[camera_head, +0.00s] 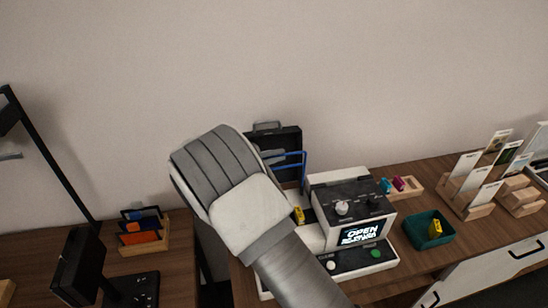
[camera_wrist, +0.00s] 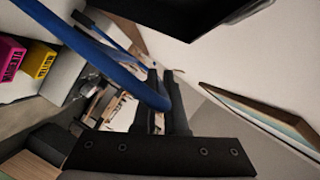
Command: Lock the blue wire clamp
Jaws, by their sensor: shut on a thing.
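The blue wire clamp (camera_head: 304,166) is a thin bent blue bar standing at the left of the console, in front of a black panel (camera_head: 288,138). In the wrist view the blue wire (camera_wrist: 95,52) runs from the upper left down to my fingers. My gripper (camera_wrist: 161,80) is shut on the wire's bent end, with the dark fingers on either side of it. In the head view my grey and white arm hides most of the gripper and the clamp's lower left part. I cannot tell whether the clamp is latched.
The white and black console (camera_head: 352,205) has knobs, a lit screen and a green button. A green tray (camera_head: 428,230) holding a yellow block and wooden card racks (camera_head: 480,200) stand to the right. A black lamp (camera_head: 55,165) and a card holder (camera_head: 145,235) are left.

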